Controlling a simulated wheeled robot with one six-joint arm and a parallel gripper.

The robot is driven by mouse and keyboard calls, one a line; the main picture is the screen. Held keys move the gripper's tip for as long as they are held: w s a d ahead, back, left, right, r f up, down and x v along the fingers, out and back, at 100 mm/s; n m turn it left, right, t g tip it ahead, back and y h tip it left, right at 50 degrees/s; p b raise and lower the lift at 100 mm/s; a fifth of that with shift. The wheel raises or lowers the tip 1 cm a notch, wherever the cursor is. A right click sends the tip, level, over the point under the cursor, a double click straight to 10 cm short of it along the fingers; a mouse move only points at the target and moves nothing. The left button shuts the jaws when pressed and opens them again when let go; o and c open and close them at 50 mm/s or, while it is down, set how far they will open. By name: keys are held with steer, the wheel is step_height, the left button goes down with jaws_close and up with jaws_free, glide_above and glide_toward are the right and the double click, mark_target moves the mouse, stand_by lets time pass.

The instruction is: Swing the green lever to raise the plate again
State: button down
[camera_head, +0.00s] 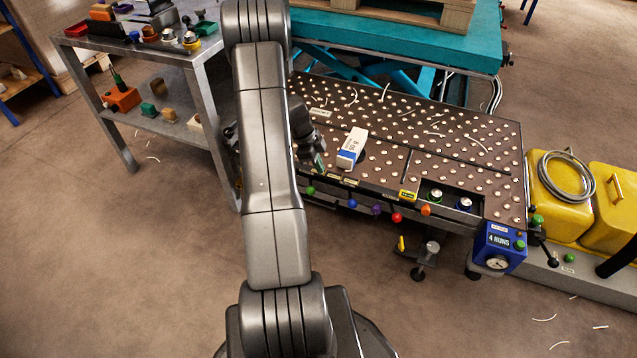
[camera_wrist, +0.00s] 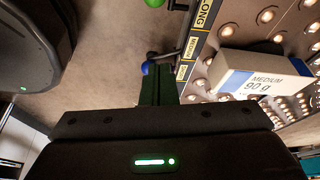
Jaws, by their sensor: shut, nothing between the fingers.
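A green ball-ended lever (camera_head: 310,190) sits at the left of a row of coloured knobs along the front edge of the roller-ball table (camera_head: 450,135). A green ball also shows at the top edge of the wrist view (camera_wrist: 153,3). My gripper (camera_head: 320,164) is shut and empty, close to the table's front-left edge. In the wrist view its dark green fingertips (camera_wrist: 158,70) are close to a blue knob (camera_wrist: 145,68), and apart from the green ball. I cannot tell whether the fingers touch the blue knob, nor which part is the plate.
A white and blue ream marked MEDIUM 90 g (camera_head: 352,148) lies on the table right of my gripper. Purple (camera_head: 377,209), red (camera_head: 397,217) and orange (camera_head: 426,210) knobs line the front edge. A blue 4 RUNS box (camera_head: 499,247) stands at the right. The floor in front is mostly open.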

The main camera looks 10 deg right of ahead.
mark_target(311, 184)
steer(key=shift+f, duration=0.1)
steer(key=b+x, duration=0.2)
steer(key=x, duration=0.8)
steer(key=shift+w+a+f+b, duration=0.15)
steer(key=shift+w+a, duration=0.1)
steer(key=shift+a, duration=0.35)
steer(key=shift+w+a+f+b, duration=0.1)
steer(key=shift+w+a, duration=0.15)
steer(key=shift+a, duration=0.35)
steer(key=shift+w+a+f+b, duration=0.15)
steer(key=shift+w+a, duration=0.1)
steer(key=shift+a, duration=0.35)
